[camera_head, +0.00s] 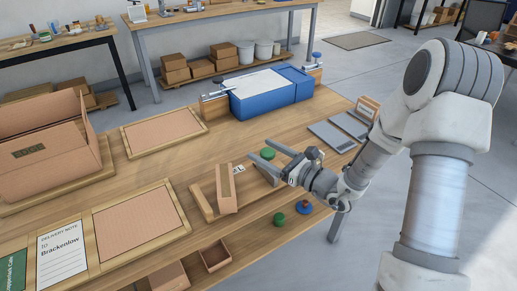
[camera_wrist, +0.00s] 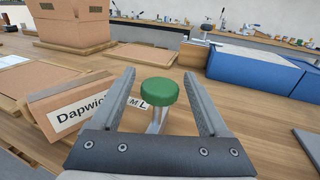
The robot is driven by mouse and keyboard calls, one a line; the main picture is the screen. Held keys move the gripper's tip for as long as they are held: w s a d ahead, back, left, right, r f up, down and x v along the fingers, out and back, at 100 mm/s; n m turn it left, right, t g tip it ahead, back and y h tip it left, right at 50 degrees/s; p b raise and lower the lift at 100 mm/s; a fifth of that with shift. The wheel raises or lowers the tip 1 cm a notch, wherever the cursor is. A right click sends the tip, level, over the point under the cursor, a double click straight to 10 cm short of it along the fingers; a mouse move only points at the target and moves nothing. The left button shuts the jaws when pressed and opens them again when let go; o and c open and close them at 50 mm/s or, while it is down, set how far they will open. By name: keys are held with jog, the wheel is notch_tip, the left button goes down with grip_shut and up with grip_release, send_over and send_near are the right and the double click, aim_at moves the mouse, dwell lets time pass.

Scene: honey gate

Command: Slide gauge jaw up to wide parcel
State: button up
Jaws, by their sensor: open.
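A brown parcel (camera_head: 226,190) stands on the bench beside a wooden gauge fence (camera_head: 200,203). In the wrist view the parcel (camera_wrist: 70,108) shows a label starting "Dapwi". A scale strip (camera_head: 239,169) with size letters lies right of it; M and L show in the wrist view. A green knob (camera_head: 267,154) on a grey metal post appears to belong to the gauge jaw; the jaw itself is mostly hidden by my gripper. My gripper (camera_head: 268,160) is open, with the knob (camera_wrist: 160,91) between its fingers and clear space on both sides. The parcel is left of the fingers.
A blue box-shaped unit (camera_head: 268,95) stands at the back. Grey plates (camera_head: 332,136) lie at the right. A second green knob (camera_head: 279,219) and a blue-and-red one (camera_head: 304,207) sit near the front edge. An open carton (camera_head: 45,150) stands at the left.

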jog(key=shift+x, duration=1.3)
grip_shut()
dwell(0.5)
